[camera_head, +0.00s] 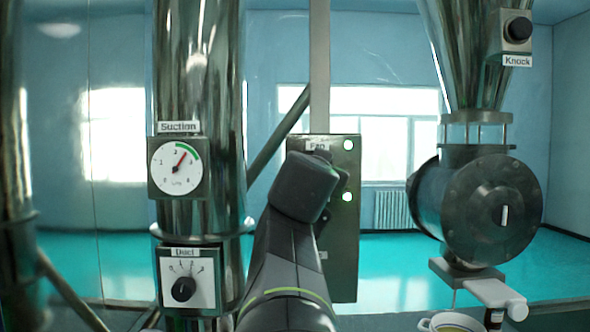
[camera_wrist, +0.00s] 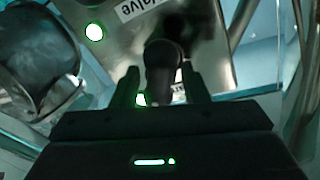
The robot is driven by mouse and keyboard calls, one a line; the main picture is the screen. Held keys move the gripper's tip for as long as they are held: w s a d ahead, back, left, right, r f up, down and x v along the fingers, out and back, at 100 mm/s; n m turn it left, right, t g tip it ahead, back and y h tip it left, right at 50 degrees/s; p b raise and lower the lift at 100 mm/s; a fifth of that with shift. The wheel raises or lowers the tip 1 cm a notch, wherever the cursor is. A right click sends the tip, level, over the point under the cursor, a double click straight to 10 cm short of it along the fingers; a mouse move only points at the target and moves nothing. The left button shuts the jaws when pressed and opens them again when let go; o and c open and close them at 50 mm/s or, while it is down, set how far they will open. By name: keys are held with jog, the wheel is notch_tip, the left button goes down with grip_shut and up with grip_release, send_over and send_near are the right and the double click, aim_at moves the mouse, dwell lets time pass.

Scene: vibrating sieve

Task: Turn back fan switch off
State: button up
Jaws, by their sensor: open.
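The steel control panel (camera_head: 345,240) stands in the middle of the head view, with a "Fan" label (camera_head: 317,145) at its top. My arm covers the switch area there, and my gripper's fingers are hidden. In the wrist view a dark switch handle (camera_wrist: 162,68) sticks out from the panel, next to an upside-down "Valve" label (camera_wrist: 137,8). By the labels it seems to be the fan switch. My gripper (camera_wrist: 162,84) is open, with one finger on each side of the handle. I cannot tell whether either finger touches it.
Green lamps glow on the panel, an upper one (camera_head: 348,144) and a lower one (camera_head: 347,197). A steel duct with a suction gauge (camera_head: 180,169) and a duct dial (camera_head: 187,279) is at left. A round valve housing (camera_head: 490,205) is at right, above a white pot (camera_head: 452,321).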

grip_shut()
jog(key=shift+f+n+b, duration=0.15)
jog(key=shift+n+b, duration=0.15)
jog(key=shift+b, duration=0.2)
jog(key=shift+f+n+b, duration=0.15)
jog(key=shift+n+b, duration=0.35)
jog(key=shift+b, duration=0.3)
jog(key=n+b, duration=0.2)
jog(key=b, duration=0.1)
jog(key=shift+t, duration=0.4)
jog(key=n+b, duration=0.2)
jog(key=n, duration=0.2)
jog(key=shift+a+t, duration=0.1)
jog(key=shift+t, duration=0.3)
jog(key=shift+a+r+n+y+b, duration=0.15)
jog(key=shift+n+y+b, duration=0.55)
jog(key=shift+n, duration=1)
